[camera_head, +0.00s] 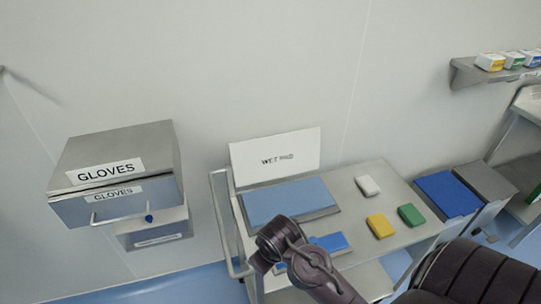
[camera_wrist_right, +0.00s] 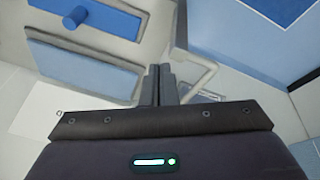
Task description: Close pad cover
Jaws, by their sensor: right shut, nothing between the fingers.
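The pad cover is a white panel marked WET PAD (camera_head: 277,158). It stands raised, leaning against the wall, in the head view. In front of it, a flat light blue pad (camera_head: 288,200) lies exposed on the cart top. My right arm comes in from the lower right, and its wrist is in front of the pad's near edge. The right gripper (camera_wrist_right: 167,84) shows in the wrist view with its fingers together and empty, by the cart's pale handle (camera_wrist_right: 205,72). The fingers are hidden in the head view. My left gripper is not in view.
The metal GLOVES box (camera_head: 115,170) hangs on the wall at left, with a handle and blue knob. The cart (camera_head: 345,192) holds white, yellow (camera_head: 380,226) and green (camera_head: 411,214) blocks and a blue item (camera_head: 329,243). A shelf (camera_head: 480,75) is at upper right.

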